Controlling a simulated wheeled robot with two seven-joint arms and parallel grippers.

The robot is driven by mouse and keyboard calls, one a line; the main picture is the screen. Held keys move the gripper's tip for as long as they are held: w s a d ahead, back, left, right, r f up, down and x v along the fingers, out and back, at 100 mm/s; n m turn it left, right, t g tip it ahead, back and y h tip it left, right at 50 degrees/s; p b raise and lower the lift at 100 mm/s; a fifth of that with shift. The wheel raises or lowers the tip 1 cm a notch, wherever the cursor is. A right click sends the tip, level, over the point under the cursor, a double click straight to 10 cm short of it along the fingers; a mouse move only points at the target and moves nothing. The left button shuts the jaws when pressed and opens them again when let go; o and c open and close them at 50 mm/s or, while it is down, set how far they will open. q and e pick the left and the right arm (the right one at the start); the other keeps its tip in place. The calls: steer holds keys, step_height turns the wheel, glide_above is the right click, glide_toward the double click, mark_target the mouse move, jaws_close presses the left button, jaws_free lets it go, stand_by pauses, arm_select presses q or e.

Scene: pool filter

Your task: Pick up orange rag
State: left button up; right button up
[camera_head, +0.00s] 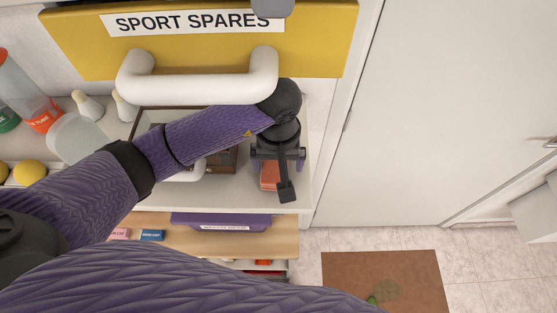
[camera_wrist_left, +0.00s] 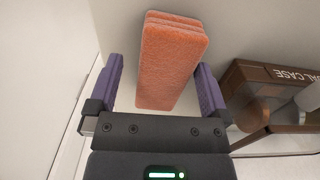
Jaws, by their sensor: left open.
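The orange rag (camera_head: 269,176) is a folded, layered block of textured cloth on the white shelf, near its right end. My left gripper (camera_head: 278,170) is over it in the head view and covers most of it. In the left wrist view the rag (camera_wrist_left: 170,62) stands out between and beyond the two purple fingers of my left gripper (camera_wrist_left: 160,85). The fingers are open, with a gap on each side of the rag. My right gripper does not show.
A brown case (camera_wrist_left: 245,85) with a handle is beside the rag, to the right in the wrist view. A yellow SPORT SPARES bin (camera_head: 310,40) with a thick white handle (camera_head: 200,89) overhangs the shelf. A purple box (camera_head: 220,221) is on the wooden shelf below.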

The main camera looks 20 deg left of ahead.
arm_select(q)
steer(key=shift+f, duration=0.75)
steer(key=c, duration=1.1)
